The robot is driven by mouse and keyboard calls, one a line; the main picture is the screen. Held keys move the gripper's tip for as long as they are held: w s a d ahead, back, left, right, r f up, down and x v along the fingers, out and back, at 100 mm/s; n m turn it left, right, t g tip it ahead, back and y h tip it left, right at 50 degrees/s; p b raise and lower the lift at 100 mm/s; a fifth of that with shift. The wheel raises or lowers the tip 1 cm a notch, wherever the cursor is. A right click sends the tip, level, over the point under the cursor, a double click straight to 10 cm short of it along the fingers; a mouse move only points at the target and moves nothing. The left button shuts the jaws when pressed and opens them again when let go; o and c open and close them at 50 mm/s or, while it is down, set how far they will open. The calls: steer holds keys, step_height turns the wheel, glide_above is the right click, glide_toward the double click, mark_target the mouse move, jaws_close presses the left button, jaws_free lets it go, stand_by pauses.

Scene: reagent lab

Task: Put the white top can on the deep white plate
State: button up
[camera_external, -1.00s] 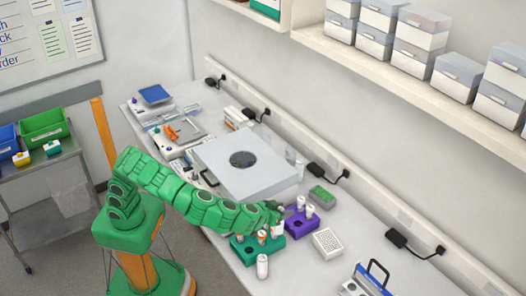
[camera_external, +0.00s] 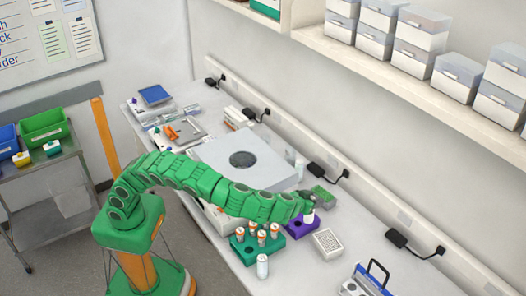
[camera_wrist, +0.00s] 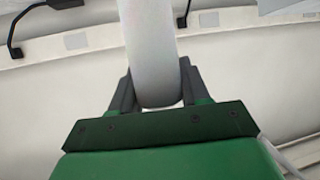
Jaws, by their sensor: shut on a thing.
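My gripper (camera_external: 308,196) is above the purple rack (camera_external: 299,230). In the wrist view my gripper (camera_wrist: 155,92) is shut on a smooth white can (camera_wrist: 152,50), which stands out between the two dark fingers. In the external view the gripper and wrist mostly hide what it holds. A white can (camera_external: 309,216) shows just below the gripper at the purple rack; I cannot tell whether it is the held one. The deep white plate (camera_external: 328,243) lies on the bench right of the purple rack, with nothing visible on it.
A green rack (camera_external: 244,248) with several orange-topped cans stands left of the purple rack. A loose white can (camera_external: 262,266) stands in front of it. A blue carrier (camera_external: 368,280) stands to the right.

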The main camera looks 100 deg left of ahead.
steer(key=w+f, duration=0.7)
steer(key=w, duration=0.1)
steer(key=shift+w, duration=0.3)
steer(key=shift+w+f, duration=0.1)
steer(key=shift+f, duration=0.05)
steer(key=shift+w+f, duration=0.15)
steer(key=shift+f, duration=1.65)
steer(key=shift+f, duration=0.1)
steer(key=o, duration=1.2)
steer(key=shift+c, duration=0.2)
